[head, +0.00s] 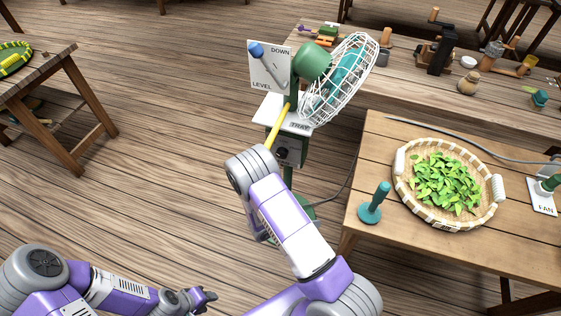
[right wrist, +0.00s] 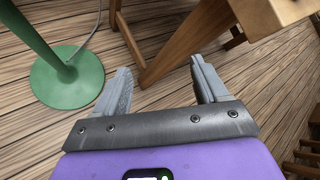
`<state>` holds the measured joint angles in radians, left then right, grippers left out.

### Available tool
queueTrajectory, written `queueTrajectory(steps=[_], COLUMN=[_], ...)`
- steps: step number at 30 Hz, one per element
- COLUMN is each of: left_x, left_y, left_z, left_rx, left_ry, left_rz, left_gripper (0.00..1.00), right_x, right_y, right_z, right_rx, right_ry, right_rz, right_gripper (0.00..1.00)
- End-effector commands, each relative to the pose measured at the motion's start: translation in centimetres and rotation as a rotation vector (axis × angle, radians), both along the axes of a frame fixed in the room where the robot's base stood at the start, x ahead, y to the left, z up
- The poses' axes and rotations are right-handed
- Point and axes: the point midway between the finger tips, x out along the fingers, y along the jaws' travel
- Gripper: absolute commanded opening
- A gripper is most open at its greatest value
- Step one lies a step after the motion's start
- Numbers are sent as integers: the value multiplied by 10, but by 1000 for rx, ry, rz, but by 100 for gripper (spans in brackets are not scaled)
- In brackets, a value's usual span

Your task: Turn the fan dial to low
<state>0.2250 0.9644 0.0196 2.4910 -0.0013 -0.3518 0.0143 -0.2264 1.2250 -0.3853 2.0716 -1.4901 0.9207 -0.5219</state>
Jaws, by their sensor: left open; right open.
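A white plate marked FAN (head: 542,209) with a green knob (head: 551,184) is partly in view on the near table at the right edge of the head view; its setting cannot be read. The fan (head: 313,60), green with a white wire cage, stands beyond my right arm. Its round green base (right wrist: 67,78) shows at left in the right wrist view. My right gripper (right wrist: 160,72) is open and empty, above the floor beside a table leg; in the head view my arm hides it. My left gripper (head: 205,296) is open and empty at the bottom left, far from the plate.
A basket of green leaves (head: 404,202) and a teal-handled tool (head: 372,203) are on the near table (head: 375,150). A sign marked LEVEL and DOWN with a blue-tipped lever (head: 258,51) stands by the fan. A long bench (head: 405,72) holds several items.

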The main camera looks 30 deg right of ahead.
Motion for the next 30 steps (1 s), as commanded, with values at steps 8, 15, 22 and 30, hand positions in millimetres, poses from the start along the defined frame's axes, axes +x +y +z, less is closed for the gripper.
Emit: queueTrajectory(steps=[8, 15, 22, 30], left_x=[0, 0, 0, 0], left_y=[0, 0, 0, 0], left_z=[-23, -28, -36, -42], left_rx=[0, 0, 0, 0], left_ry=[0, -1, -1, -1], left_rz=[0, 0, 0, 0], left_gripper=[43, 43, 43, 43], right_x=[155, 190, 213, 232], right_y=[7, 19, -9, -31], right_z=[68, 90, 89, 90], right_rx=[-526, -661, -657, -656], right_ry=[-38, -68, -68, -68], right_rz=[663, 795, 792, 793], right_gripper=[73, 73, 73, 73])
